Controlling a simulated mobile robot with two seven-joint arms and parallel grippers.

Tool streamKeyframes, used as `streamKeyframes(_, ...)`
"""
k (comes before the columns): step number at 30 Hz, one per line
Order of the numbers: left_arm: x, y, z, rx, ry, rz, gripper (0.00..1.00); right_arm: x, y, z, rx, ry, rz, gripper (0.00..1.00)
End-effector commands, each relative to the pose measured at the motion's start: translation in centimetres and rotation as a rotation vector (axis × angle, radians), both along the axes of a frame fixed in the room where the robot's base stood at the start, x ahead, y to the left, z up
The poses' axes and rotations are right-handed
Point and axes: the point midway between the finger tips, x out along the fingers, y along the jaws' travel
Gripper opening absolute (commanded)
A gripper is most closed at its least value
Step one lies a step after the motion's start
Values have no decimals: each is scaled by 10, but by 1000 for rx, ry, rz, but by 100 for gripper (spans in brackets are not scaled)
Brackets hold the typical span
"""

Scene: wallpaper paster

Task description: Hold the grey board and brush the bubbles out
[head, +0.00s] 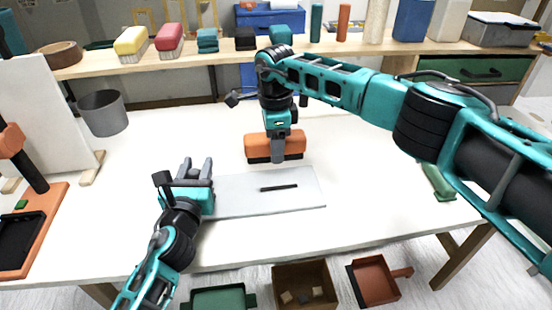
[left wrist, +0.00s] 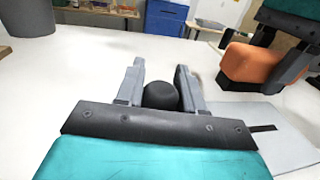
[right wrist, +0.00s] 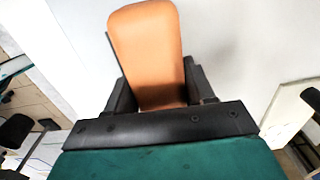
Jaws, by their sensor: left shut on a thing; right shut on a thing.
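The light grey board (head: 235,195) lies flat on the white table with a dark strip (head: 279,187) on it; its right part shows in the left wrist view (left wrist: 285,140). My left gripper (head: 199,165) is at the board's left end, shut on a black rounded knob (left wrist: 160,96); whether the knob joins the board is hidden. My right gripper (head: 278,131) points down, shut on the orange brush (head: 275,146), which has dark bristles below. The brush is by the board's far edge; I cannot tell whether it touches.
A grey cup (head: 103,113) stands at the back left. An orange stand (head: 40,220) and a white panel (head: 45,95) are at the left. A shelf (head: 190,60) with brushes and bottles runs behind. Bins (head: 303,275) sit below the front edge. A green tool (head: 437,182) lies right.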

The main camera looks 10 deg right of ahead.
Motion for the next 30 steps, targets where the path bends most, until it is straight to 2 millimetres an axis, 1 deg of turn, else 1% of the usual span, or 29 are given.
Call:
streamKeyframes(1,-1,1,-5,3,10,2,0,0,0,7,-2,2,1,11)
streamKeyframes(6,-1,1,-5,4,10,2,0,-1,0,31,0,2,0,11)
streamKeyframes(9,-1,1,-5,4,10,2,0,-1,0,41,-2,3,0,11)
streamKeyframes(13,-1,1,-5,4,10,2,0,-1,0,47,-1,4,-1,11)
streamKeyframes(20,-1,1,-5,4,11,2,0,-1,0,48,-1,4,-1,11)
streamKeyframes(21,-1,1,-5,4,11,2,0,-1,0,48,-1,4,-1,52)
streamKeyframes(30,-1,1,-5,4,11,2,0,-1,0,47,-1,5,-1,24)
